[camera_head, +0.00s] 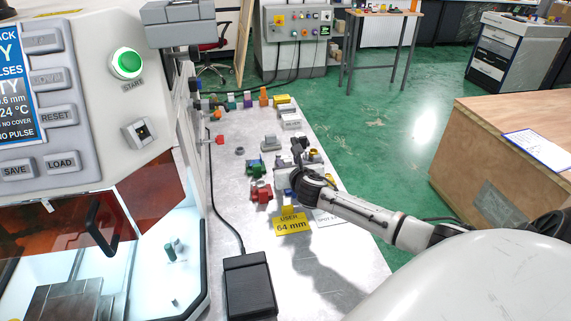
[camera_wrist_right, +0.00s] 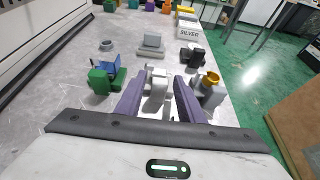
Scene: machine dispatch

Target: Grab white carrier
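A white carrier (camera_wrist_right: 157,88) stands on the light table between the two purple-grey fingers of my right gripper (camera_wrist_right: 160,100) in the right wrist view. The fingers are apart, one on each side of it, and I see no clear contact. In the head view my right gripper (camera_head: 299,152) is low over the parts on the table, and it hides part of them. My left gripper is not in view.
A green and blue part (camera_wrist_right: 105,79) is left of the fingers; a grey part with a yellow ring (camera_wrist_right: 209,89) is close on the right. A grey block (camera_wrist_right: 150,44) and a black part (camera_wrist_right: 192,54) stand beyond. A red part (camera_head: 261,190) and a machine panel (camera_head: 90,90) are left.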

